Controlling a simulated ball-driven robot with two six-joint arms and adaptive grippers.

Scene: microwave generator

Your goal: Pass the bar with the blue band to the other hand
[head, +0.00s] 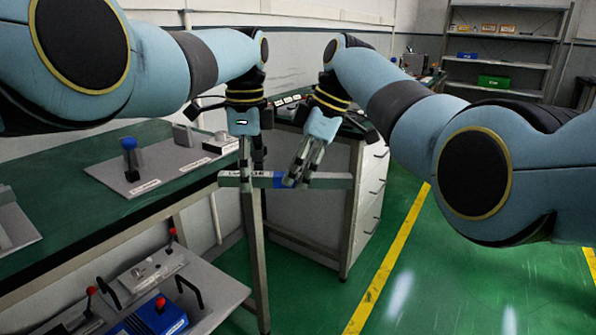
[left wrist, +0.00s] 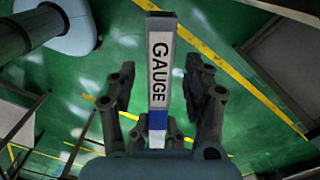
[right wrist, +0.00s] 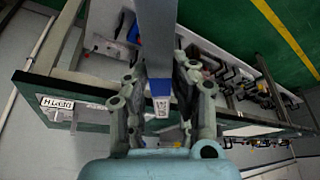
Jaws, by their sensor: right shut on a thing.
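The grey bar (head: 332,181) lies level in the air in front of me, with a blue band (head: 279,180) near its middle. My right gripper (head: 299,177) is shut on the bar just right of the band. My left gripper (head: 252,167) is at the labelled part of the bar, left of the band. In the left wrist view the bar (left wrist: 160,75) with its "GAUGE" label runs between the spread fingers, with gaps on both sides. In the right wrist view the fingers flank the bar (right wrist: 158,40) closely near the band (right wrist: 161,87).
A green-topped workbench (head: 70,230) stands at the left, with a grey plate carrying a blue-knobbed post (head: 130,160). Its lower shelf holds red-knobbed fixtures and a blue box (head: 155,318). A drawer cabinet (head: 368,190) stands behind the bar. Green floor at the right is open.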

